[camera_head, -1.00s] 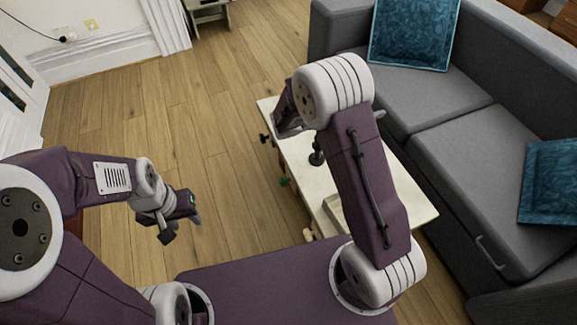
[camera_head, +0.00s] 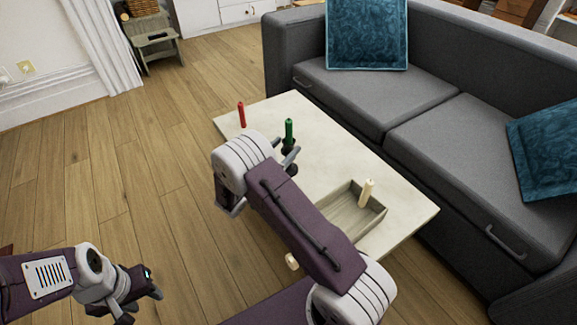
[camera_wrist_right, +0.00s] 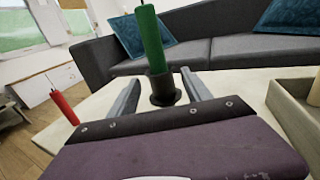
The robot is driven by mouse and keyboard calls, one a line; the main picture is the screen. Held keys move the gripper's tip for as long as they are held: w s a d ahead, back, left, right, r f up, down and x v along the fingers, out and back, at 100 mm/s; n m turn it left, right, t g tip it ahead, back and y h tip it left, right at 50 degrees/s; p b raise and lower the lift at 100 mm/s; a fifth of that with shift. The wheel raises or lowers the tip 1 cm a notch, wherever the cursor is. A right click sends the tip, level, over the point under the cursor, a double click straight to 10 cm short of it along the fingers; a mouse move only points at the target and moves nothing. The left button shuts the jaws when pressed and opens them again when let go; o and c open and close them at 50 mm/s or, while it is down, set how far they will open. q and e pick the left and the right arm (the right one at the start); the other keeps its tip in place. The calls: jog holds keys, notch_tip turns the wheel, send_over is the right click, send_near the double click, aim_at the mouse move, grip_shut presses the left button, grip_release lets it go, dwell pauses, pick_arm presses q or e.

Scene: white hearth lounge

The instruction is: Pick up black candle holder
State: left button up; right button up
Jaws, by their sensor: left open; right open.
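The black candle holder (camera_head: 289,144) stands upright on the pale table (camera_head: 330,150), with a green candle (camera_head: 289,130) in it. In the right wrist view, the holder (camera_wrist_right: 162,90) is just beyond and between the spread fingers of my right gripper (camera_wrist_right: 160,97), which is open and empty. The green candle (camera_wrist_right: 150,40) rises above it. I see a gap on both sides; whether the fingertips reach around the holder is unclear. In the head view my right arm hides most of that gripper. My left gripper (camera_head: 150,284) is open and empty over the floor, left of the table.
A red candle (camera_head: 242,115) stands at the table's far left corner. A tray (camera_head: 345,215) with a cream candle (camera_head: 366,193) is on the table's right part. A grey sofa (camera_head: 450,125) borders the table's far side. Open wood floor (camera_head: 130,180) lies to the left.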

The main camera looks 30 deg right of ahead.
aim_at(294, 139)
jog(key=b+x, duration=0.3)
jog(key=x, duration=0.2)
jog(key=shift+s+d+f, duration=0.1)
jog(key=shift+s+f, duration=0.05)
jog(key=shift+f, duration=0.05)
jog(key=shift+d+r, duration=0.1)
grip_shut()
jog(key=shift+r, duration=0.15)
dwell(0.9)
